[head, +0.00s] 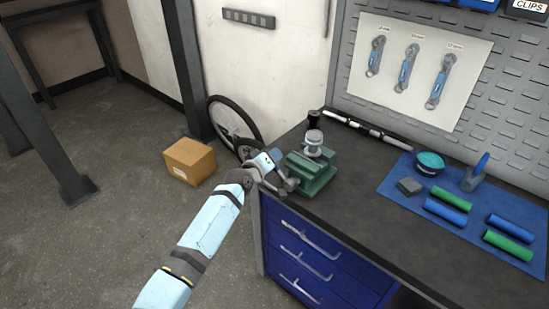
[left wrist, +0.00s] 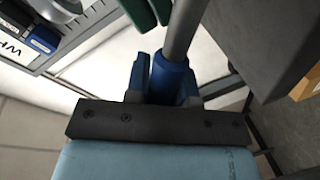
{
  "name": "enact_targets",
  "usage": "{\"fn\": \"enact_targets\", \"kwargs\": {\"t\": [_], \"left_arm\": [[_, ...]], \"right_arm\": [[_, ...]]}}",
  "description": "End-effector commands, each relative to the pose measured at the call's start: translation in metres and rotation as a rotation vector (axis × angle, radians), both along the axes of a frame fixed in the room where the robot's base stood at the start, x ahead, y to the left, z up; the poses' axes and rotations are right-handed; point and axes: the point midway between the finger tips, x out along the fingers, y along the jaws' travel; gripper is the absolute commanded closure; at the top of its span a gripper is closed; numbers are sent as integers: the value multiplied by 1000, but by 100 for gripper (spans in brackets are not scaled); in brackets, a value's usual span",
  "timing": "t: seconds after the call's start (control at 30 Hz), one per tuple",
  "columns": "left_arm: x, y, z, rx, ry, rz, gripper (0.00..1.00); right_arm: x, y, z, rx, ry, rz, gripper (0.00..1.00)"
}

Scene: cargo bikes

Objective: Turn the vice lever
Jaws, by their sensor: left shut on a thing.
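The green vice (head: 312,172) stands at the near left corner of the dark workbench, with a round metal part on top. My left gripper (head: 286,184) is at the vice's left front side. In the left wrist view, a grey rod with a blue end, the vice lever (left wrist: 183,32), runs down between my left fingers (left wrist: 165,90), which are shut on the blue end. A bit of the green vice (left wrist: 148,12) shows at the top of that view. The lever is mostly hidden in the head view. My right gripper is not in view.
The workbench (head: 375,215) has blue drawers below. A blue mat (head: 405,195) with several rolls and small items lies to the right. A cardboard box (head: 188,160) and a wheel (head: 232,122) are on the floor at left. A pegboard with tools stands behind.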

Motion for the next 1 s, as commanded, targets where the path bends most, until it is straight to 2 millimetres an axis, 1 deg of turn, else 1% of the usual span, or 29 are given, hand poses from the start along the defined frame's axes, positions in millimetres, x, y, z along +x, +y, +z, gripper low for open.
{"fn": "enact_targets", "kwargs": {"t": [0.57,0.6,0.67,0.7,1.0], "left_arm": [[1,0,-4,-34,25,-2,100],[1,0,-4,-34,25,-2,75],[1,0,-4,-34,25,-2,61],[1,0,-4,-33,25,-2,52],[0,1,-3,-30,23,0,52]], "right_arm": [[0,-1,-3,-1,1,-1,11],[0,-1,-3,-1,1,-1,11],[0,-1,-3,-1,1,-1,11],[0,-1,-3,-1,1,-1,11],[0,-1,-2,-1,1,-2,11]]}}
